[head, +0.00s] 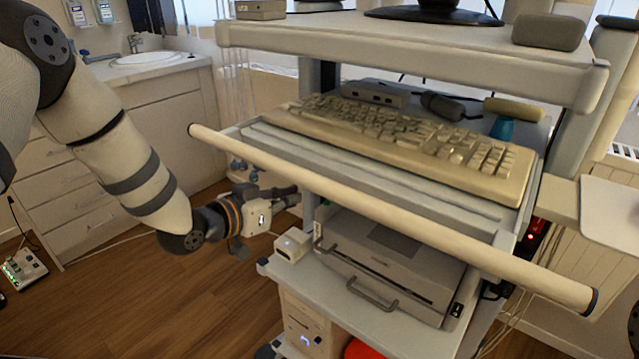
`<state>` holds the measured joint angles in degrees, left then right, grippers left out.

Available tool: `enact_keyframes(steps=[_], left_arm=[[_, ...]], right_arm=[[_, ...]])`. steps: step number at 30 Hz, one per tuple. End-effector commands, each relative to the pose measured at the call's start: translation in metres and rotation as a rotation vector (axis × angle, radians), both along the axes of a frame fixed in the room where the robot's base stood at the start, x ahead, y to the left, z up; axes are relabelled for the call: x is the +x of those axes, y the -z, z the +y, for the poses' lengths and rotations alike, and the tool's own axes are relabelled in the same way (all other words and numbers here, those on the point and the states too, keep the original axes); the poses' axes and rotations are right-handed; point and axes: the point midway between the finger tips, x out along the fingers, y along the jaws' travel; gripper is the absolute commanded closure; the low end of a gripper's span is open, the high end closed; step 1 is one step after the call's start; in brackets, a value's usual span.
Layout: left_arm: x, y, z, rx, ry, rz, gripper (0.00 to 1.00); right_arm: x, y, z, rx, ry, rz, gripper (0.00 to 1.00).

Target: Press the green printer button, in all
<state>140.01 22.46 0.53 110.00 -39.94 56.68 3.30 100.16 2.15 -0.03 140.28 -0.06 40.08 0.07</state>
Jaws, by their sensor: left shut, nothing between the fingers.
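The grey printer (390,265) sits on a lower shelf of the cart, under the keyboard tray, with a handle on its front. My left gripper (286,197) is shut and empty. Its fingers point right, left of the printer and close to the bar's underside. I cannot tell whether they touch anything. My right gripper is not in view.
The keyboard (420,145) lies on the tray above the printer. The long handlebar (390,218) crosses in front. A small white box (293,245) stands on the shelf left of the printer. Wooden floor (170,300) is open at the lower left, before white drawers (80,190).

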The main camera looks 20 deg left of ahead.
Motion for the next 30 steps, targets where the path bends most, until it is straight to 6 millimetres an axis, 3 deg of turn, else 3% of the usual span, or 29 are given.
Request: enact_keyframes(steps=[5, 16, 30], left_arm=[[0.008, -0.015, 0.002, -0.001, 0.008, -0.044, 1.00], [0.015, -0.011, -0.001, 0.000, 0.008, -0.042, 1.00], [0.099, 0.021, -0.034, 0.001, 0.008, -0.035, 1.00]], right_arm=[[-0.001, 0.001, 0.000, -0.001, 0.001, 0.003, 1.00], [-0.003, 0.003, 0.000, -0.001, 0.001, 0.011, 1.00], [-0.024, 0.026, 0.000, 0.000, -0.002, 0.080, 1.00]])
